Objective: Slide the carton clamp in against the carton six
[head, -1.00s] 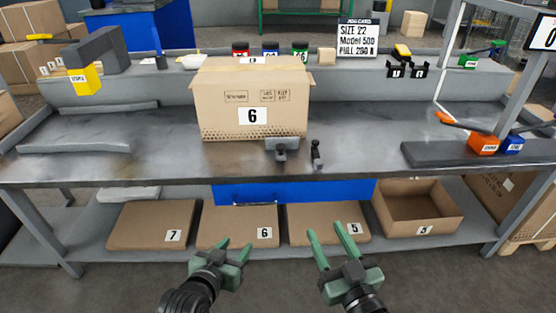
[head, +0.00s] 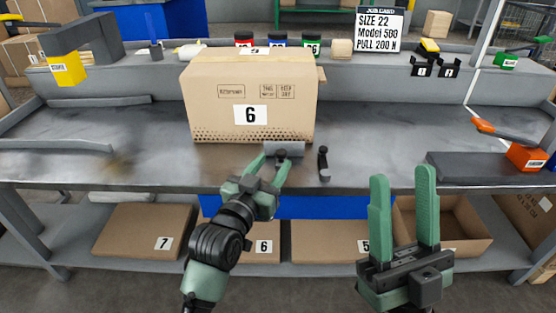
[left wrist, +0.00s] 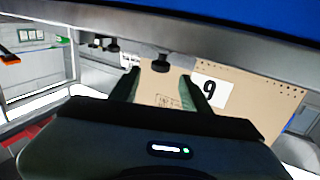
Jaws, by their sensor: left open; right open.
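The carton six (head: 222,92) stands upright on the workbench, its front label reading 6; it shows upside down in the left wrist view (left wrist: 245,82). The carton clamp (head: 290,146), a grey plate with a dark knob, sits near the bench's front edge, before the carton's lower right front. I cannot tell whether it touches the carton. In the left wrist view the clamp (left wrist: 160,64) appears between and beyond my fingertips. My left gripper (head: 270,166) is open with its fingers pointing at the clamp. My right gripper (head: 402,175) is open and empty in front of the bench.
A black lever (head: 323,164) stands just right of the clamp. A dark mat (head: 475,168) lies on the bench at right, with an orange block (head: 526,157). Flat cartons (head: 140,232) and an open box (head: 460,222) fill the lower shelf. The bench left of the carton is mostly clear.

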